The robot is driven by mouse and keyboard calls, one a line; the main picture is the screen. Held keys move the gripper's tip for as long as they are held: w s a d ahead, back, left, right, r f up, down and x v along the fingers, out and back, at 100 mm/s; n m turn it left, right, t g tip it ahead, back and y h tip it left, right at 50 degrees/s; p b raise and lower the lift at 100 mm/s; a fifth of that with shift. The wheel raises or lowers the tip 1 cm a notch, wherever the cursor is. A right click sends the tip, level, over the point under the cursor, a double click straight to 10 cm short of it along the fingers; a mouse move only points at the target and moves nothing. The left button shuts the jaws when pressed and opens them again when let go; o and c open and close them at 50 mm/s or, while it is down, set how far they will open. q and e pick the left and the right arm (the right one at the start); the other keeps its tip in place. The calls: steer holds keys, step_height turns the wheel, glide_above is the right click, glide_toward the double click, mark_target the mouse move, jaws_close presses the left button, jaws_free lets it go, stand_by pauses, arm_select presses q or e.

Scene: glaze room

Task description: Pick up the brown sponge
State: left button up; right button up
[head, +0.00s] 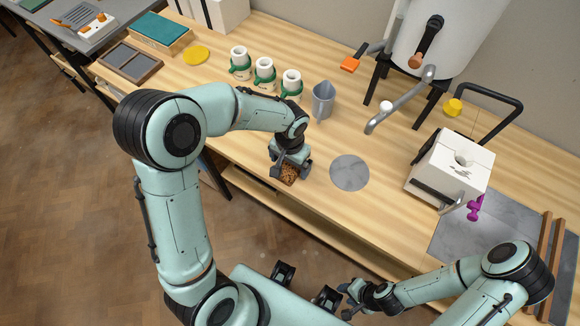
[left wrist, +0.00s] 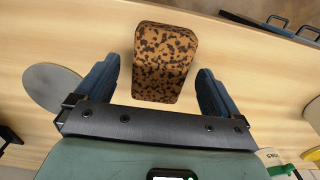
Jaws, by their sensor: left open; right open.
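The brown sponge (left wrist: 165,62) is a brown block with dark speckles, lying on the wooden bench. In the head view it shows partly (head: 289,174) beneath my left gripper (head: 290,168), near the bench's front edge. In the left wrist view the open fingers of my left gripper (left wrist: 160,95) stand on either side of the sponge, with a gap on each side. My right gripper (head: 358,298) is empty, low at the front, off the bench.
A grey disc (head: 349,173) lies right of the sponge. Behind are a grey pitcher (head: 323,100) and white-green mugs (head: 264,75). A white box-like mould (head: 450,168) and a tap (head: 400,103) stand to the right. The bench between is clear.

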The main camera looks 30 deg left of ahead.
mark_target(290, 166)
arm_select(q)
steer(key=c, duration=1.1)
steer(key=shift+r, duration=0.15)
step_height(290, 166, up, 20)
steer(key=shift+f+p, duration=0.1)
steer(key=shift+p, duration=1.05)
arm_select(e)
steer(key=w+r, duration=0.2)
steer(key=r, duration=0.1)
steer(key=shift+s, duration=0.1)
